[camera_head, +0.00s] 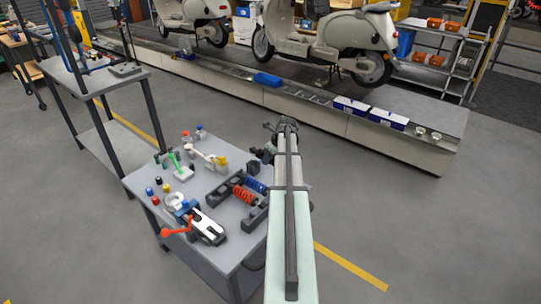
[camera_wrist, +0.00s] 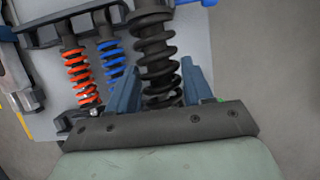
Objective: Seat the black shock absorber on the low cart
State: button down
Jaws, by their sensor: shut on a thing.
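The black shock absorber (camera_wrist: 156,55) is between the two blue-grey fingers of my gripper (camera_wrist: 160,88) in the wrist view, and the gripper is shut on it. It looks larger and nearer than the red shock absorber (camera_wrist: 78,75) and blue shock absorber (camera_wrist: 110,55) to its left. Its upper end overlaps the dark rack (camera_wrist: 45,33); I cannot tell whether they touch. In the head view my arm hides the black one. The low grey-topped cart (camera_head: 140,182) carries the rack with the red (camera_head: 242,195) and blue (camera_head: 256,184) shock absorbers.
The cart top also holds a white-and-black tool (camera_head: 207,228), a red-knobbed lever (camera_head: 176,231), a green-handled part (camera_head: 176,165) and small coloured pieces. A taller bench (camera_head: 95,75) stands at left. The conveyor (camera_head: 400,148) with scooters lies behind; the right floor is clear.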

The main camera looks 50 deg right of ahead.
jog(key=shift+f, duration=4.65)
jog(key=shift+c, duration=1.9)
grip_release()
jog(key=shift+f, duration=0.1)
jog(key=v, duration=1.4)
jog(key=shift+f, duration=0.1)
